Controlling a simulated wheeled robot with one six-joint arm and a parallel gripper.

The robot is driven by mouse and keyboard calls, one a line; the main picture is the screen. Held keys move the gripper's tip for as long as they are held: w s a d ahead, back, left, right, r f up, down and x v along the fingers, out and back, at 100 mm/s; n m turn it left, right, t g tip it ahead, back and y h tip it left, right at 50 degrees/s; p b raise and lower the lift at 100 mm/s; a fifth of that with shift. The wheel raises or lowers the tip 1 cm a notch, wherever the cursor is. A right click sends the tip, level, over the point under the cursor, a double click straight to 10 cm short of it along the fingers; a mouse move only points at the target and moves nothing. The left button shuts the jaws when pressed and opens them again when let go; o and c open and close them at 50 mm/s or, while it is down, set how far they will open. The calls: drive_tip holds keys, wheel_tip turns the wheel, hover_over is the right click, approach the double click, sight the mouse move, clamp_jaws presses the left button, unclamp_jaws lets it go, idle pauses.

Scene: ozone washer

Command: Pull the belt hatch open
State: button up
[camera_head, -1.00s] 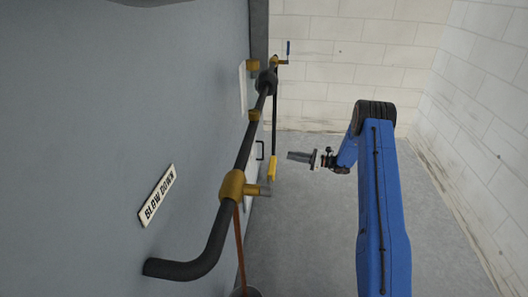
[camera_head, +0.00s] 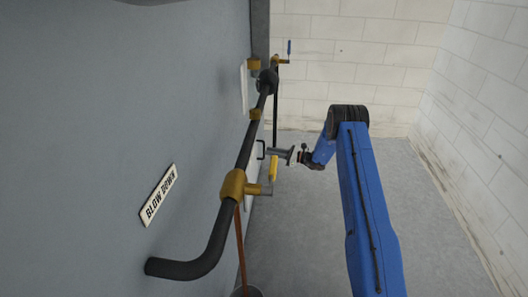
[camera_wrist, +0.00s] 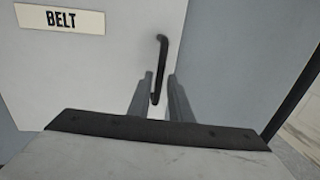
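The belt hatch (camera_wrist: 100,75) is a pale panel with a "BELT" label (camera_wrist: 62,19) at its upper left in the wrist view. Its dark bar handle (camera_wrist: 160,70) stands out near the hatch's right edge. In the head view the handle (camera_head: 261,150) shows as a small black loop on the machine's side. My gripper (camera_wrist: 158,82) is open, its two fingers on either side of the handle's lower part. I cannot tell whether either finger touches it. In the head view my gripper (camera_head: 270,152) is right beside the handle.
A black pipe (camera_head: 245,145) with brass fittings runs along the grey machine wall (camera_head: 120,110). A "BLOW DOWN" sign (camera_head: 158,195) is on the wall. The floor (camera_head: 310,230) to the right is clear.

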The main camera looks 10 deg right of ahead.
sight(264, 157)
drive_tip(key=shift+x, duration=2.2)
clamp_jaws()
